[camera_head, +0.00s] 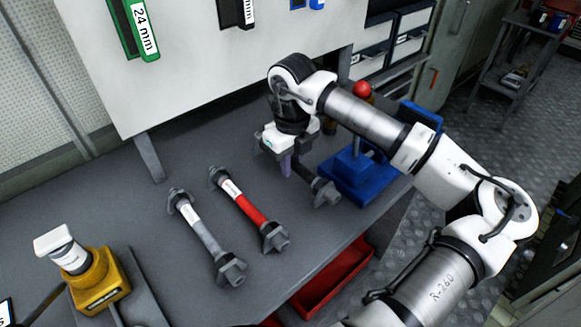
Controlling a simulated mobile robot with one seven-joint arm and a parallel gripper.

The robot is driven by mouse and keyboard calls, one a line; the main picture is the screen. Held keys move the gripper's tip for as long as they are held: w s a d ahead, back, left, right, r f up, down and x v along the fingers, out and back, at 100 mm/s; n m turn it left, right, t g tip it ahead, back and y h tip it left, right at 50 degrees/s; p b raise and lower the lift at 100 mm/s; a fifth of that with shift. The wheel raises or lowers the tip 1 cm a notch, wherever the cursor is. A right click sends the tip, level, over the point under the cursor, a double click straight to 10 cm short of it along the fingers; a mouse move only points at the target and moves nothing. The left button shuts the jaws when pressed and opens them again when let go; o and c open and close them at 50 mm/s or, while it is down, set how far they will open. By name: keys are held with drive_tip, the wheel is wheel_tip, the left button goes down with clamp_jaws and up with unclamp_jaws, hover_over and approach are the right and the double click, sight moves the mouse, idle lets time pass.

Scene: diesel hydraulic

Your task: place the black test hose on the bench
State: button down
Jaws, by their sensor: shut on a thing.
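The black test hose (314,184) is at the right part of the grey bench (140,215), partly hidden under my gripper and wrist. Its near end with a dark hex fitting shows just left of the blue stand. My gripper (287,168) points down and is shut on the hose. I cannot tell whether the hose touches the bench top or is just above it.
A red-banded hose (246,210) and a grey hose (206,236) lie side by side to the left. A blue stand with a red knob (358,172) is close on the right. A yellow device (98,280) stands front left. A red bin (333,281) is below the bench edge.

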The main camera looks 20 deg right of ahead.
sight(292, 182)
drive_tip(key=shift+f+p, duration=0.3)
drive_tip(key=shift+f, duration=1.2)
drive_tip(key=shift+f, duration=0.1)
drive_tip(key=c, duration=1.3)
unclamp_jaws()
wheel_tip(292, 182, up, 12)
drive_tip(key=b, duration=0.3)
